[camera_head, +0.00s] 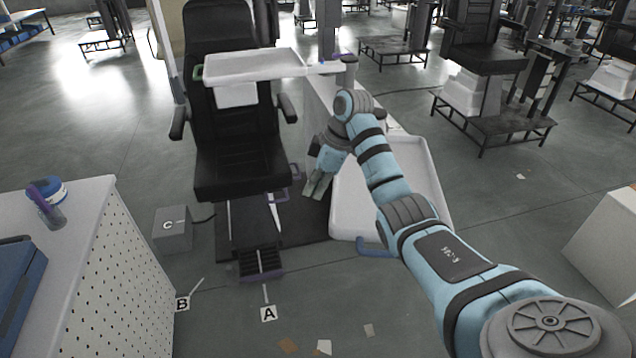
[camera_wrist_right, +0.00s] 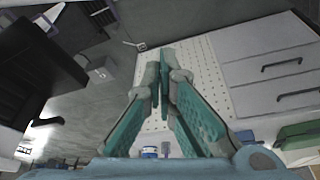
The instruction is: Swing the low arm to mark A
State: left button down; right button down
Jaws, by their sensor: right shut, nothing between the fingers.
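The chair unit has two tray arms on a column right of the black chair. The low arm carries a large white tray (camera_head: 432,190) with a blue handle (camera_head: 376,246) at its front edge; my right arm hides part of it. Mark A (camera_head: 269,313) is a floor label with a white line, in front of the footrest. My right gripper (camera_head: 312,192) is shut and empty, pointing down between chair and low tray, apart from the blue handle. My left gripper is not in view.
The black chair (camera_head: 238,150) has a footrest (camera_head: 260,262) low in front. Mark B (camera_head: 182,303) and a grey box lettered C (camera_head: 172,230) lie left. A perforated cabinet (camera_head: 110,260) stands at left, a white block (camera_head: 606,240) at right. Floor between them is mostly open.

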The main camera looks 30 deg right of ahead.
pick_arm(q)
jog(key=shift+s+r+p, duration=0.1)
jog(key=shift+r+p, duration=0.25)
pick_arm(e)
notch_tip(320, 180, down, 6)
jog(key=s+d, duration=0.1)
jog(key=shift+d, duration=0.15)
